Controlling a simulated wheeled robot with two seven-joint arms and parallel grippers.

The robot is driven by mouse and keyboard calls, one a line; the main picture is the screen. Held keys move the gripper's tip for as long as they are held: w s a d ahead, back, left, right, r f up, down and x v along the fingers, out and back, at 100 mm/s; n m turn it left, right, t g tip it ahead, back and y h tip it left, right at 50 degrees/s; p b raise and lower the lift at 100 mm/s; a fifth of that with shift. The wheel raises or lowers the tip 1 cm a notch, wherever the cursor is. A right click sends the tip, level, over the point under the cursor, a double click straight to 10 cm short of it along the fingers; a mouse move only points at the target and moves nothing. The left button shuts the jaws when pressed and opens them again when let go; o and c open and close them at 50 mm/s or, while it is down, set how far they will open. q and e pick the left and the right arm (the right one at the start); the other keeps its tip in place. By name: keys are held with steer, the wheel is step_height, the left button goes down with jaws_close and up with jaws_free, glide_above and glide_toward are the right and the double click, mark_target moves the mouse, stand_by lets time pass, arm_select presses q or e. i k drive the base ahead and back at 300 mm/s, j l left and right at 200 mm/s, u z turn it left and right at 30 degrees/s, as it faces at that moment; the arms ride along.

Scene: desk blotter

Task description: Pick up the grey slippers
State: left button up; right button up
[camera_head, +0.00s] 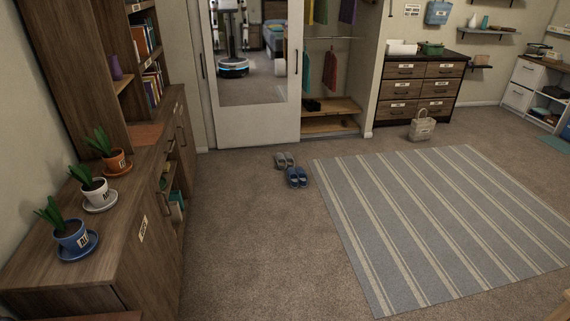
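A pair of grey slippers (285,160) lies side by side on the carpet, in front of the white mirrored sliding door and left of the striped rug. A pair of blue slippers (297,177) lies just nearer to me, close to the rug's far left corner. Neither of my grippers shows in the head view, and nothing covers the grey slippers.
A wooden cabinet (150,240) with several potted plants runs along the left. The striped rug (440,215) covers the floor at right. The mirrored door (250,120) and open closet stand behind. A dresser (420,88) and a bag (421,126) are further right. Carpet (250,230) between cabinet and rug is clear.

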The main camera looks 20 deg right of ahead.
mark_target(285, 160)
steer(key=i+l+z, duration=0.15)
steer(key=i+l, duration=0.2)
steer(key=i+l+z, duration=0.3)
steer(key=i+z, duration=0.2)
steer(key=i, duration=0.7)
steer(key=i+j+z, duration=0.15)
steer(key=i+z, duration=0.35)
steer(key=i, duration=0.65)
steer(key=i+l+z, duration=0.1)
steer(key=i+l, duration=0.15)
steer(key=i, duration=1.15)
steer(key=i+l+z, duration=0.1)
steer(key=i, duration=1.3)
steer(key=i+u, duration=0.6)
steer(key=u, duration=0.25)
steer(key=i+l+u, duration=0.1)
steer(key=i+u, duration=0.3)
steer(key=i+l+u, duration=0.2)
steer(key=u, duration=0.25)
